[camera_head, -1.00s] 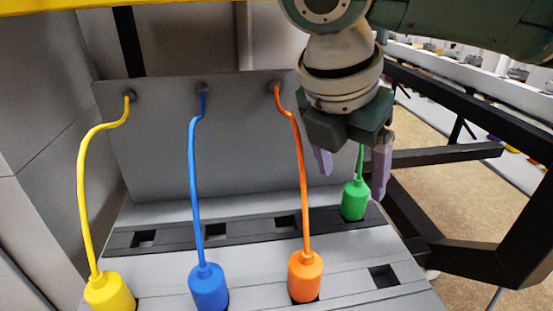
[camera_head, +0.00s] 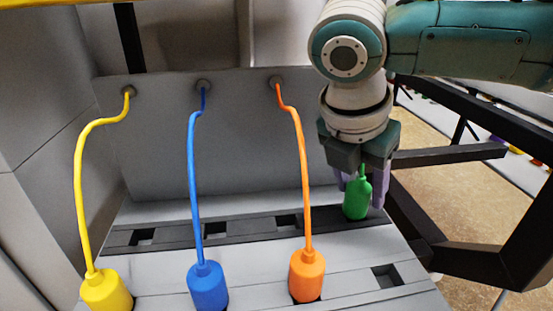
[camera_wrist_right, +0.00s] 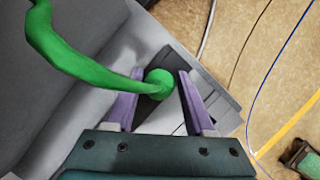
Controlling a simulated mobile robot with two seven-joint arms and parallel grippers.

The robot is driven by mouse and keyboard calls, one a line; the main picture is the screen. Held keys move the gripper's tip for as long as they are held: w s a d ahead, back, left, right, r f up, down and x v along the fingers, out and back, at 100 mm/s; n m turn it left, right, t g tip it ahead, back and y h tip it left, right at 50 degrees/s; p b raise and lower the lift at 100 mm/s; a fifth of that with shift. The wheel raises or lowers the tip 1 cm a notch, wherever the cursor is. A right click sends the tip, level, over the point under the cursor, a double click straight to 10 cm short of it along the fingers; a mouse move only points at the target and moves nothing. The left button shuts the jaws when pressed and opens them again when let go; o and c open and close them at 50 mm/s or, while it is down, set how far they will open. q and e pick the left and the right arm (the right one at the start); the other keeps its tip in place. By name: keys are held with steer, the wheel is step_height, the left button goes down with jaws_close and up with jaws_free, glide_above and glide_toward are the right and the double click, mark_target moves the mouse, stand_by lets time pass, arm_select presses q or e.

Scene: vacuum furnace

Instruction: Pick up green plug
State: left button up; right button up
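The green plug (camera_head: 357,199) stands upright in the far row of sockets, at its right end. In the right wrist view the plug (camera_wrist_right: 158,83) shows from above, with its green cable (camera_wrist_right: 75,57) running to the upper left. My right gripper (camera_head: 362,197) has come down over the plug, its purple fingers on either side of it. In the right wrist view the right gripper (camera_wrist_right: 160,85) is open, with gaps between the fingers and the plug. My left gripper is not in view.
A yellow plug (camera_head: 106,290), a blue plug (camera_head: 207,286) and an orange plug (camera_head: 307,275) stand in the near row, their cables rising to the back panel (camera_head: 240,150). An empty socket (camera_head: 387,275) lies at the near right. A dark frame (camera_head: 470,258) stands to the right.

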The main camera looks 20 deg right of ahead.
jaws_close()
steer(key=shift+r, duration=0.1)
stand_by(0.3)
